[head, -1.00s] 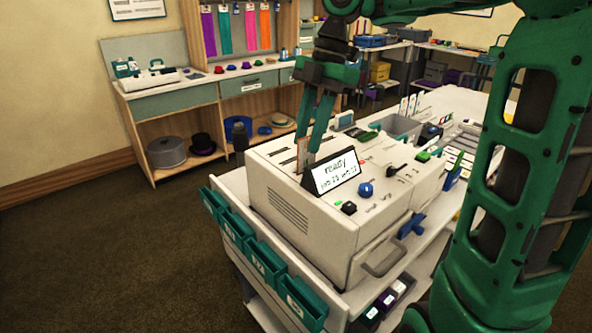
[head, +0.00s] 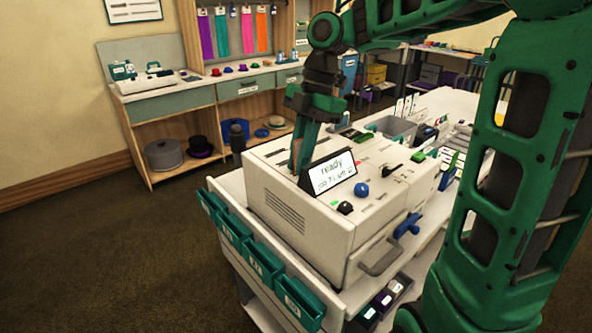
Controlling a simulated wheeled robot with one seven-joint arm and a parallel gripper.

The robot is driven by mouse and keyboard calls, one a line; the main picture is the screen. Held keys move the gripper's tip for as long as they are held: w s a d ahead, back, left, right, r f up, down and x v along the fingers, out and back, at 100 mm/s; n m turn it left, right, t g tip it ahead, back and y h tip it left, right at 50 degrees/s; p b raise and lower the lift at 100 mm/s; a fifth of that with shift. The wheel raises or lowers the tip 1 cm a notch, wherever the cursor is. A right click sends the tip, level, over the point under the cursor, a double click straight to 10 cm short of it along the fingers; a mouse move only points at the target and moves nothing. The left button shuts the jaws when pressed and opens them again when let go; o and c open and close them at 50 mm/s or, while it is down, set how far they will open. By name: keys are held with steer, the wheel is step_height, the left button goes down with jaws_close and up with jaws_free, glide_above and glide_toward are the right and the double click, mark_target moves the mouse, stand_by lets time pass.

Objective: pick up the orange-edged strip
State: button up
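A thin strip with an orange-brown edge (head: 294,153) stands upright at the top of the cream console (head: 290,205), just left of the display sign. My gripper (head: 299,160) reaches down to it from above. Its two green fingers are at the strip, one covering part of it. The fingertips are low, close to the console top. From this angle I cannot tell whether the fingers are closed on the strip or only beside it. The strip's lower end is hidden.
A black-framed sign reading "ready" (head: 330,174) stands right beside the fingers. A blue knob (head: 361,189) and a black knob (head: 345,208) are in front of it. Teal bins (head: 299,302) hang on the cart's front. A grey tray (head: 391,127) lies behind.

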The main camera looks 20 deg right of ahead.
jaws_close()
steer(key=shift+r, duration=0.1)
